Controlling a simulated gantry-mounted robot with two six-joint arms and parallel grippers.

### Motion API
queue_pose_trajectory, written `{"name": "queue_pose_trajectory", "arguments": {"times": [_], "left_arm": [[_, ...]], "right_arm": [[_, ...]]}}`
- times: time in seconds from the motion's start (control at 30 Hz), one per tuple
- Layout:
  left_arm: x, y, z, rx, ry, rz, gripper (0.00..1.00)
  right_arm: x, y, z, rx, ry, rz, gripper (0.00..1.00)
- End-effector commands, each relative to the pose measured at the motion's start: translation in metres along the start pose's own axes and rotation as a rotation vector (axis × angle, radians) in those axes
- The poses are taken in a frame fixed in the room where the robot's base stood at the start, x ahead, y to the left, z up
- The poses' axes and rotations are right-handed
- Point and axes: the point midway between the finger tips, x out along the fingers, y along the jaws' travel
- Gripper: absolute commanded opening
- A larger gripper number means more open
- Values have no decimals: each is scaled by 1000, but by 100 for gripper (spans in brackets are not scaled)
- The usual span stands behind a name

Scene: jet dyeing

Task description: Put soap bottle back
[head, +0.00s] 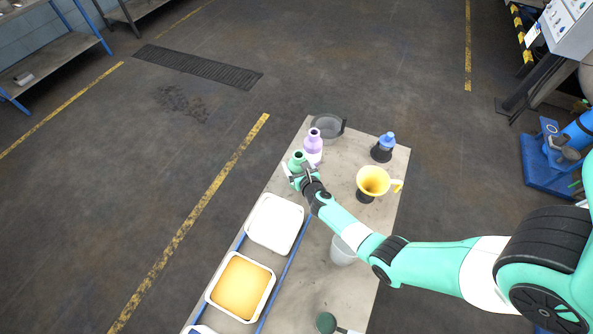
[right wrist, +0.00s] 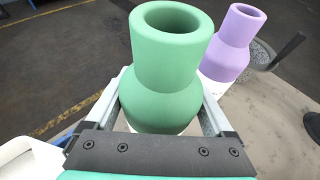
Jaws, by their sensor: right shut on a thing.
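A green bottle (head: 297,159) with an open round neck stands upright near the left edge of the table. My right gripper (head: 301,171) is shut on it. In the right wrist view the green bottle (right wrist: 165,75) sits between the two fingers, and its lower part is hidden by the gripper. A purple bottle (head: 313,147) stands upright just beyond it; it also shows in the right wrist view (right wrist: 232,45). I cannot tell from the pictures which bottle holds soap. My left gripper is not in view.
On the table (head: 345,192) are a dark grey bowl (head: 326,127), a blue-capped dark bottle (head: 384,147) and a yellow funnel-like jug (head: 372,181). A white tray (head: 274,223) and a tray of orange-yellow content (head: 241,287) lie nearer. A whitish cup (head: 342,254) is under my right arm.

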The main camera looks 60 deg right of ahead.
Motion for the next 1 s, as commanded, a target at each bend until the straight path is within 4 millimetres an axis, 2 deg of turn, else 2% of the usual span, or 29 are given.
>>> {"name": "queue_pose_trajectory", "arguments": {"times": [0.03, 0.07, 0.3, 0.47, 0.5, 0.53, 0.83, 1.0], "left_arm": [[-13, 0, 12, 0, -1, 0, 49], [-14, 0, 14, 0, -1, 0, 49], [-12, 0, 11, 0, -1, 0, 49], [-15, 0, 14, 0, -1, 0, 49], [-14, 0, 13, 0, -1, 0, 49], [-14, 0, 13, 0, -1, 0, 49], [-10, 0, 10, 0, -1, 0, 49], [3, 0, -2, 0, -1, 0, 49]], "right_arm": [[7, 0, -18, 0, 2, 0, 3], [8, 0, -20, 0, 1, 0, 3], [6, 0, -17, 0, 1, 0, 3], [8, 0, -22, 0, 1, 0, 3], [8, -1, -20, 1, 1, 0, 94], [8, -1, -20, 0, 2, 0, 99], [6, 0, -16, 0, 1, 0, 100], [-22, 0, -13, -1, 3, 2, 100]]}}
